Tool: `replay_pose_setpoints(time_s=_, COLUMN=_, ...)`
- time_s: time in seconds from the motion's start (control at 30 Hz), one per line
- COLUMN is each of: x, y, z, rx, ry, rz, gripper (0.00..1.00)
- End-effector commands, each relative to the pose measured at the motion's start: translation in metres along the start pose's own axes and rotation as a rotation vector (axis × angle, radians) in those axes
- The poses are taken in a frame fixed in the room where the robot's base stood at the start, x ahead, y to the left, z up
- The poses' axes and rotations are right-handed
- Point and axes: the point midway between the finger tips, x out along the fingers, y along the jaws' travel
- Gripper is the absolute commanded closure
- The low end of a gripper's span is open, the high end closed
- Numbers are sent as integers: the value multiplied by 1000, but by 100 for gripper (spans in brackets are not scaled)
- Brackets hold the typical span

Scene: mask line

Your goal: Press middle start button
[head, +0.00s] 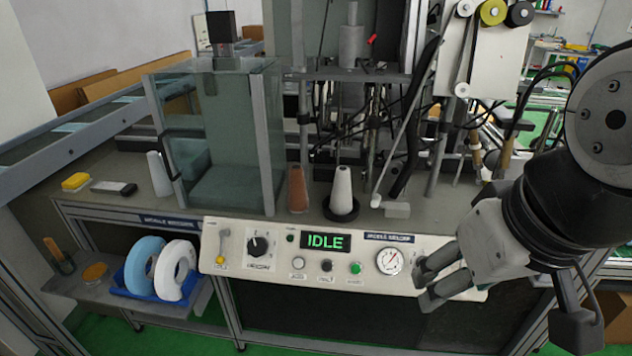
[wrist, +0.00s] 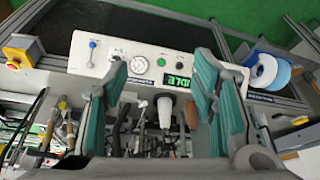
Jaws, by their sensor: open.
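The white control panel (head: 340,285) runs along the front of the machine table, with a green "IDLE" display (head: 325,242). Below the display is a row of three round buttons: a pale one (head: 298,263), a dark middle one (head: 327,266) and a green one (head: 355,268). Their small labels are unreadable. My gripper (head: 424,283) is open and empty, in front of the panel's right end, right of the buttons. In the wrist view the panel (wrist: 148,42) appears upside down between my spread teal fingers (wrist: 158,88). The green button (wrist: 161,62) shows there.
A pressure gauge (head: 390,261) sits between the green button and my gripper. A black knob (head: 258,246) and a lever (head: 222,245) are at the panel's left. A white cone (head: 342,185) and a brown cone (head: 297,190) stand behind the panel. Space before the buttons is clear.

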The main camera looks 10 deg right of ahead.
Motion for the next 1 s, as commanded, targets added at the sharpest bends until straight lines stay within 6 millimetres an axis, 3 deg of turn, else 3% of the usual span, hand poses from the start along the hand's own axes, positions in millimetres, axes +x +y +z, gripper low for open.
replay_pose_setpoints(time_s=0.03, x=0, y=0, z=0, rx=-1, ry=1, rz=1, gripper=60)
replay_pose_setpoints(time_s=0.2, x=0, y=0, z=0, rx=-1, ry=0, rz=1, gripper=99)
replay_pose_setpoints(time_s=1.0, x=0, y=0, z=0, rx=-1, ry=1, rz=1, gripper=100)
